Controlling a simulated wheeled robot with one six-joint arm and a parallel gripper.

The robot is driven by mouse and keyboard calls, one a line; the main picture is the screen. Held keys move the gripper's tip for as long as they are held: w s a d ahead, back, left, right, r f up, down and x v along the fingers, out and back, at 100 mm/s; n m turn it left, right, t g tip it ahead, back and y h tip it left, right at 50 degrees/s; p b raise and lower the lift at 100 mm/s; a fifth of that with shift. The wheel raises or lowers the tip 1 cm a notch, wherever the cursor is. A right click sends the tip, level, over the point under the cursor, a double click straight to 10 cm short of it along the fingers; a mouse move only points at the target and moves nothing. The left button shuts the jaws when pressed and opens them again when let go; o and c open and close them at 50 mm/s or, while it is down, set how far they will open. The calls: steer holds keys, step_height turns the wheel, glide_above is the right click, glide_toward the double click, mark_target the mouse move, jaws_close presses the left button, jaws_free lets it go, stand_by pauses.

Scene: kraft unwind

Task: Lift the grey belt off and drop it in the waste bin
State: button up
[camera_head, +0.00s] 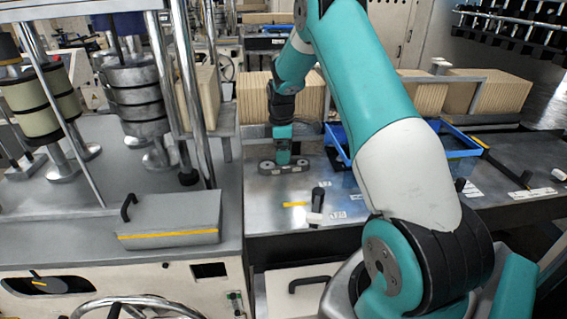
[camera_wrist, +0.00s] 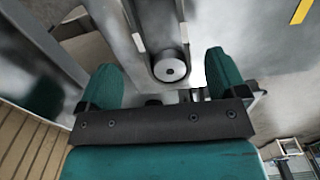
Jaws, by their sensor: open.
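A small grey unit with two round pulleys (camera_head: 266,165) lies on the metal bench. In the wrist view, one pulley (camera_wrist: 170,70) shows between my fingers, with the grey belt (camera_wrist: 155,22) running around it and away toward the top of the picture. My gripper (camera_head: 283,156) points down over the middle of the unit. In the wrist view, its two teal fingers (camera_wrist: 163,72) stand apart on either side of the pulley, open and holding nothing. Part of the unit is hidden behind my gripper in the head view. I cannot tell which container is the waste bin.
A blue open-topped box (camera_head: 462,153) stands to the right, partly behind my arm. A black upright handle (camera_head: 318,197) stands on the bench in front. Brown cardboard stacks (camera_head: 420,95) line the back. A machine with rollers (camera_head: 135,95) fills the left.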

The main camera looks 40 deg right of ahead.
mark_target(284, 170)
steer(key=shift+s+a+f+p, duration=0.1)
steer(key=shift+f+p, duration=0.45)
steer(key=shift+f, duration=0.5)
steer(key=shift+s+a+f+p, duration=0.1)
steer(key=shift+f+p, duration=0.4)
steer(key=shift+f, duration=0.55)
steer(key=shift+w, duration=0.1)
steer(key=c, duration=1.1)
steer(key=shift+o, duration=0.2)
steer(key=shift+r, duration=0.1)
